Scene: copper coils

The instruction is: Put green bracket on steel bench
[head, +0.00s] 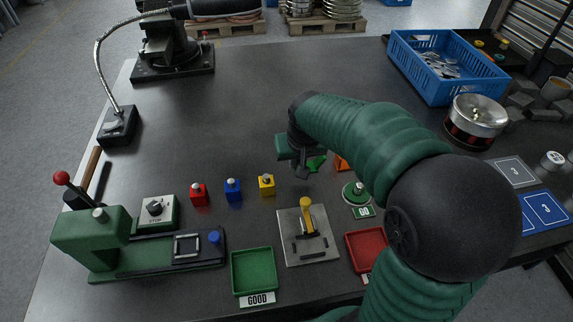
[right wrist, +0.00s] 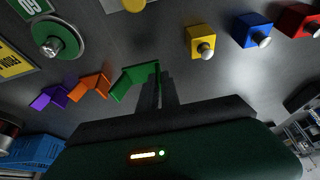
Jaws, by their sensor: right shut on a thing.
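The green bracket (head: 317,163) is a small bent piece beside my right gripper (head: 302,172) in the head view, partly hidden by my arm. In the right wrist view the bracket (right wrist: 132,80) shows with one end between the shut dark fingers (right wrist: 157,92) of that gripper. Whether it touches the surface below or is slightly raised I cannot tell. The steel bench (head: 255,105) is the wide dark top under everything. My left gripper is out of view.
An orange bracket (right wrist: 90,87) and a purple bracket (right wrist: 54,96) lie close by. Yellow (head: 266,185), blue (head: 233,190) and red (head: 198,194) button blocks stand to the left. A green tray (head: 272,291) is in front. The bench's middle back is clear.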

